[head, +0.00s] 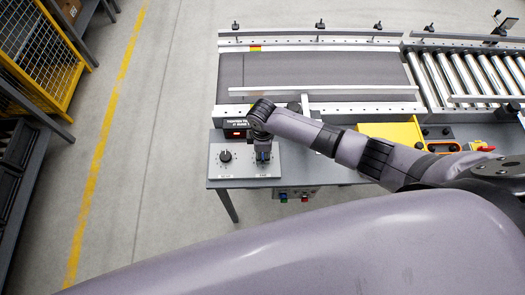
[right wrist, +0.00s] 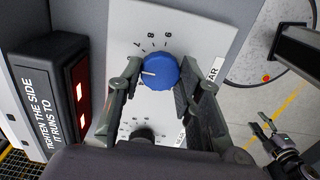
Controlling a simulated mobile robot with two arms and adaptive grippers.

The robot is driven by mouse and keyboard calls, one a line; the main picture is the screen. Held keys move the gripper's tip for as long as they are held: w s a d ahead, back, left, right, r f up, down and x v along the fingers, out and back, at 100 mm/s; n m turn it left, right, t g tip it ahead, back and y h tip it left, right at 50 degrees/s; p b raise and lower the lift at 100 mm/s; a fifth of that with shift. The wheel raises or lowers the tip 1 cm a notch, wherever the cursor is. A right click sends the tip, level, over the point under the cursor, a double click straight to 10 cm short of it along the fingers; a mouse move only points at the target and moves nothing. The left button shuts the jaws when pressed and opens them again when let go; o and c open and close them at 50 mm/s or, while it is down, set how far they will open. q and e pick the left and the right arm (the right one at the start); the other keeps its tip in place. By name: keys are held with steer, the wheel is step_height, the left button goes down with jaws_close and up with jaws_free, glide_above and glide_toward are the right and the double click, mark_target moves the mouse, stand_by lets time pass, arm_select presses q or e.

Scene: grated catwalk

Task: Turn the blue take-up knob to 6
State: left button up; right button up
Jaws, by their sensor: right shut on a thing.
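The blue take-up knob (right wrist: 160,72) sits on a pale panel (right wrist: 122,22). It also shows in the head view (head: 263,156), partly under my right gripper (head: 262,143). In the right wrist view the fingers of my right gripper (right wrist: 156,92) are on both sides of the knob, shut on it. The knob's white pointer line points left in that view. The printed 7, 8 and 9 show above the knob; the mark at the pointer is hidden behind a finger. My left gripper (right wrist: 266,128) seems to show at lower right of the wrist view, its fingers apart.
A black knob (head: 225,156) is beside the blue one. A sign box with a red display (head: 236,134) stands behind the panel. A belt conveyor (head: 315,72) and rollers (head: 465,72) lie beyond. A yellow tray (head: 398,131) is on the right. Open floor lies left.

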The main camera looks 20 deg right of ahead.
mark_target(263, 155)
steer(key=o, duration=1.2)
steer(key=shift+r, duration=0.25)
step_height(263, 155, up, 12)
steer(key=shift+f, duration=0.2)
